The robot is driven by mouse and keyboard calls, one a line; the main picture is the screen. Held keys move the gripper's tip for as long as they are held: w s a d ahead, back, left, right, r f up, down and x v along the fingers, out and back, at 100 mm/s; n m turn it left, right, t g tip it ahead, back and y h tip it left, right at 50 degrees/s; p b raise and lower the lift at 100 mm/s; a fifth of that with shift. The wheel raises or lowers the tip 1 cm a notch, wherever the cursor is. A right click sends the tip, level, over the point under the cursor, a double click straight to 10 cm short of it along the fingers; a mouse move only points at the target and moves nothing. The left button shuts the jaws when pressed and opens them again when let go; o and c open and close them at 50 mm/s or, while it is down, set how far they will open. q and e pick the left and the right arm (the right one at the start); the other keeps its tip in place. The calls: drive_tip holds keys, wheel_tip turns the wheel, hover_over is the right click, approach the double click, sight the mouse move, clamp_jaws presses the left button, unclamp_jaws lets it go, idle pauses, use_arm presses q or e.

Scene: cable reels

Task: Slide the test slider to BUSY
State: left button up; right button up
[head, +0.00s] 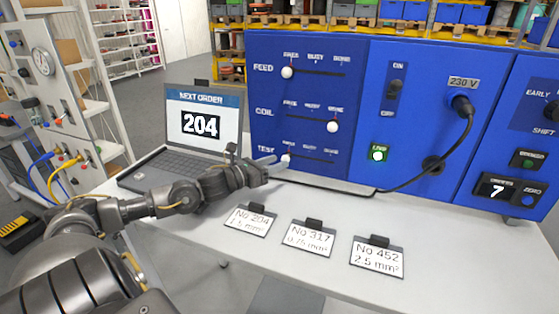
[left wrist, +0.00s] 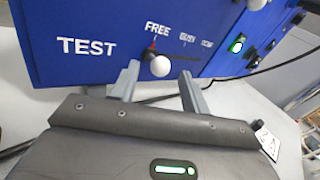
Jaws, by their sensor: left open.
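The TEST slider's white knob (head: 285,157) sits at the left end of its slot on the blue panel (head: 345,100). In the left wrist view the knob (left wrist: 160,66) is under the word FREE, with BUSY and DONE to its right. My left gripper (head: 274,161) is at the panel, level with the knob. In the left wrist view its open fingers (left wrist: 159,71) point at the panel, one to each side of the knob. Whether either finger touches the knob cannot be told. My right gripper is not in view.
The FEED knob (head: 287,72) is at its left end and the COIL knob (head: 332,126) at its right end. A laptop (head: 205,125) showing 204 stands left of the panel. Label cards, including No 204 (head: 251,219), lie in front. A black cable (head: 420,172) hangs at right.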

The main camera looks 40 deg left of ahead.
use_arm(q)
drive_tip(key=shift+p+x, duration=0.3)
drive_tip(key=shift+x, duration=0.75)
drive_tip(key=shift+c, duration=0.5)
clamp_jaws()
